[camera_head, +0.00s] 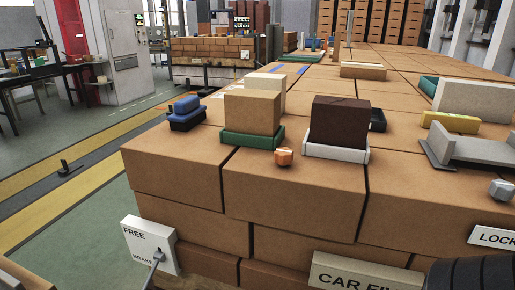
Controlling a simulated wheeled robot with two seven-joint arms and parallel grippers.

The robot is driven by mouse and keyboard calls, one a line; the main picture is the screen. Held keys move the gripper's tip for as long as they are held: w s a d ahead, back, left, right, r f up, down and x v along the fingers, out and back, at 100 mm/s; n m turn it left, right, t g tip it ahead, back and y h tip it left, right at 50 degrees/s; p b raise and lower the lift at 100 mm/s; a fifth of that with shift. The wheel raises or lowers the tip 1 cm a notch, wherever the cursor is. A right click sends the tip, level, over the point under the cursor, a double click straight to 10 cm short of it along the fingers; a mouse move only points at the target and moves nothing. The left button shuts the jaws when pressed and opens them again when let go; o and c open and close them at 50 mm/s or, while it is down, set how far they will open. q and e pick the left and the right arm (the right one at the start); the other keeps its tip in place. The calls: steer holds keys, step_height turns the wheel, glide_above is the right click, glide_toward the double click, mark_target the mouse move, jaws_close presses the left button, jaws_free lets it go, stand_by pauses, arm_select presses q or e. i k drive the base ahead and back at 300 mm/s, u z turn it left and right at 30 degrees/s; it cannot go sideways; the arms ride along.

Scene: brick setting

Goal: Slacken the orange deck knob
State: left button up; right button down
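The orange deck knob (283,157) is a small faceted knob on the front edge of the brick stack's top, near the middle of the picture. It sits just in front of the green tray (240,139) and left of the white tray (335,153). Nothing touches it from above. Neither of my grippers shows in the head view, so I cannot see whether they are open or shut.
A tan brick (252,111) stands in the green tray and a dark brown brick (340,114) in the white tray. A grey knob (501,190) sits at the right edge. A FREE/BRAKE lever panel (149,243) is at lower left. A black ribbed part fills the lower right corner.

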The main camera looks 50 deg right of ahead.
mark_target(282, 156)
steer(key=k, duration=0.45)
steer(key=u, duration=1.2)
steer(key=i, duration=0.5)
steer(key=z, duration=3.05)
steer(key=i, duration=0.5)
steer(key=u, duration=0.1)
